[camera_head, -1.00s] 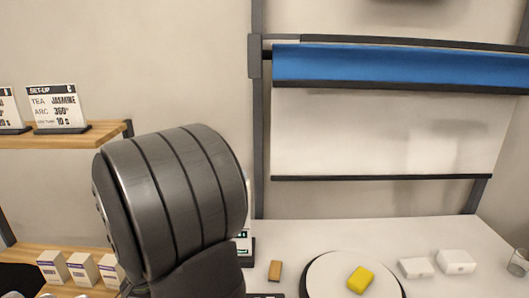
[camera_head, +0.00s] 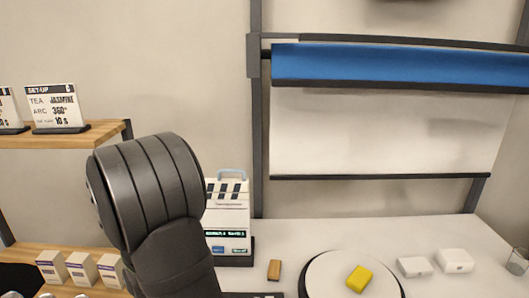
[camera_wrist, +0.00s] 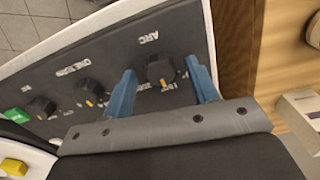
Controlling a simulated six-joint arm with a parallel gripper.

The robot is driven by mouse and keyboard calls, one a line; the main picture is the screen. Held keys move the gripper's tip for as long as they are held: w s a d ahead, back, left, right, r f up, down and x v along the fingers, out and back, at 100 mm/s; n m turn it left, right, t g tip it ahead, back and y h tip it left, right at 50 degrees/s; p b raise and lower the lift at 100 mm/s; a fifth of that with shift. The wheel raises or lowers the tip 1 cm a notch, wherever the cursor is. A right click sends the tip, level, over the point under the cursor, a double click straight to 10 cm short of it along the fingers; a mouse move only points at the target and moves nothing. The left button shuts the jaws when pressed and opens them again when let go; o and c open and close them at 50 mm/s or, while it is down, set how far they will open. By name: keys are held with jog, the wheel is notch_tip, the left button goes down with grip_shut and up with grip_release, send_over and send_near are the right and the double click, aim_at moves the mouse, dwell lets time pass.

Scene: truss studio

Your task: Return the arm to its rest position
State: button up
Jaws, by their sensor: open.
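My gripper (camera_wrist: 165,92) shows in the wrist view with its two blue fingers spread apart and nothing held between them. Behind the fingers is a dark control panel (camera_wrist: 110,62) with several black knobs. The knob labelled ARC (camera_wrist: 160,70) appears between the fingertips; I cannot tell how far off it is. In the head view my dark arm rises at the lower left, and the gripper is out of sight there.
A round white turntable (camera_head: 330,272) carries a yellow block (camera_head: 359,279). White boxes (camera_head: 455,261) and a glass (camera_head: 517,262) stand to its right. A white device (camera_head: 228,215) stands behind my arm. Wooden shelves (camera_head: 62,137) are at left.

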jog(key=shift+r, duration=0.1)
notch_tip(320, 180, up, 17)
notch_tip(320, 180, down, 17)
jog(key=shift+f, duration=0.2)
jog(key=n, duration=0.4)
jog(key=shift+r, duration=0.1)
jog(key=n, duration=0.6)
jog(key=shift+r, duration=1.4)
